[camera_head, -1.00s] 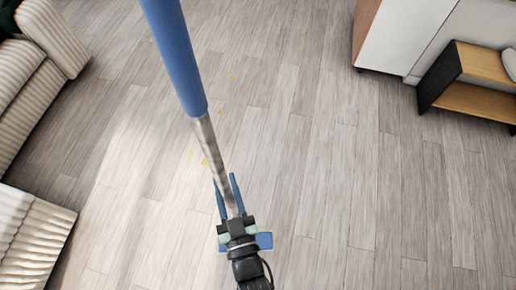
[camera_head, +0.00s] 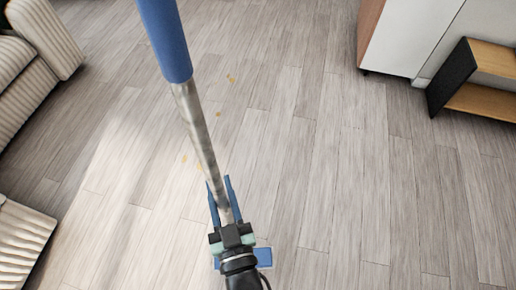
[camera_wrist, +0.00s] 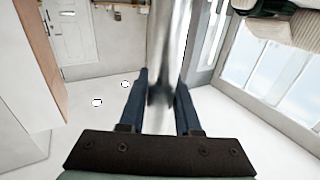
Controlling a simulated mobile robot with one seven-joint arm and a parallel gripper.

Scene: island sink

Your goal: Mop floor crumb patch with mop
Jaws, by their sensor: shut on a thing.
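My gripper (camera_head: 221,200) is shut on the metal shaft of the mop (camera_head: 200,125) in the head view. The mop has a thick blue grip (camera_head: 165,38) at the top of the picture, and a blue part shows beneath my gripper. The mop head is not clearly visible. The crumb patch (camera_head: 219,114) is a few small yellow-orange specks on the floor, on both sides of the shaft. In the wrist view, my gripper (camera_wrist: 160,90) has its two dark blue fingers on either side of the shiny shaft (camera_wrist: 168,55).
Cream ribbed seats (camera_head: 30,60) stand at the left edge. A white cabinet (camera_head: 408,38) and a low wood-and-black shelf (camera_head: 480,85) stand at the upper right.

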